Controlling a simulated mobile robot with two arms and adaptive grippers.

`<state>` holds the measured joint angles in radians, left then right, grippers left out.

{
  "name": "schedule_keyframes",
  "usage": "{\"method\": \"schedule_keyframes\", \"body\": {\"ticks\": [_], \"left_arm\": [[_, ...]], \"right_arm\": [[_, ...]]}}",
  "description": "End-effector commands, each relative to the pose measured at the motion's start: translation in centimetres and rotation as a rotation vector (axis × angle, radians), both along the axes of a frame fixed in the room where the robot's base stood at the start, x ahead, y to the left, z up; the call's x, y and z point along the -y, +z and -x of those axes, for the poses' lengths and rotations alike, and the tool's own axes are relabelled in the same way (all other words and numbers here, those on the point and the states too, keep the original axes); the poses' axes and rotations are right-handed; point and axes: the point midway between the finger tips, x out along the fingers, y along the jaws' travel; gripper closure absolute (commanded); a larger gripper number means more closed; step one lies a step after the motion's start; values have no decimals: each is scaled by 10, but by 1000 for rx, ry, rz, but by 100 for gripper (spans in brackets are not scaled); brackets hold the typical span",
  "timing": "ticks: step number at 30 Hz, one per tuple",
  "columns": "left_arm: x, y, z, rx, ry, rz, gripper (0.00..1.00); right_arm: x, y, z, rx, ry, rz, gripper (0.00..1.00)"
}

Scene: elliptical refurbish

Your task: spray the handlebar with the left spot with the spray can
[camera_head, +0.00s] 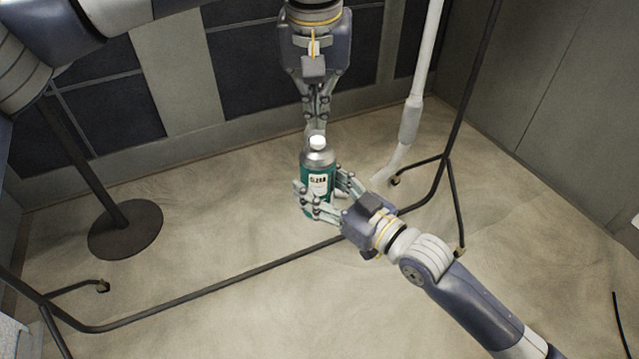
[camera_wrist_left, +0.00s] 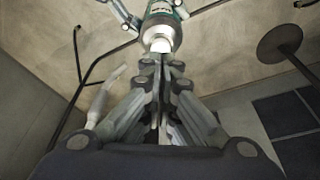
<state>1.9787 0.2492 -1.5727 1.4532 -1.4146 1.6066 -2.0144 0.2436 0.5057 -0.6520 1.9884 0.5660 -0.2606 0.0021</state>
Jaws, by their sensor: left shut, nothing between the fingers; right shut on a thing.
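The spray can (camera_head: 318,178) is teal with a pale label and a white cap, and stands roughly upright in my right gripper (camera_head: 322,195), whose fingers wrap its lower body. My left gripper (camera_head: 317,123) points down just above the can's cap, its fingers closed together and empty. In the left wrist view the can (camera_wrist_left: 164,28) is beyond my left fingertips (camera_wrist_left: 164,62), cap toward them; I cannot tell if they touch. A white bar (camera_head: 420,80) with a thicker grey-white sleeve and bent lower end, possibly a handlebar, is to the right. No spot is discernible on it.
A dark tubular frame (camera_head: 220,291) crosses below and behind my right gripper and rises at the right. A dark round stand base (camera_head: 125,230) is at the left. Walls close the back and right. Floor (camera_head: 230,325) is open at the front.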

Motion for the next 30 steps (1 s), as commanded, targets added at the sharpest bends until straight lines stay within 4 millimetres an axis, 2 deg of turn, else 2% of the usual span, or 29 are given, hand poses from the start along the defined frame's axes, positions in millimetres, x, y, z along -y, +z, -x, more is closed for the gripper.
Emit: {"method": "schedule_keyframes", "body": {"ticks": [14, 17, 24, 30], "left_arm": [[0, 13, 1, 2, 0, 1, 100], [0, 27, 5, 2, 0, 2, 100], [-1, 77, 17, 3, 0, 1, 100], [-2, 109, 26, 1, 0, 0, 100]], "right_arm": [[0, 0, 0, -1, 0, 1, 75], [0, 0, 0, -1, 0, 1, 75], [0, 0, 0, -1, 0, 1, 75], [0, 0, 0, -1, 0, 1, 75]]}}
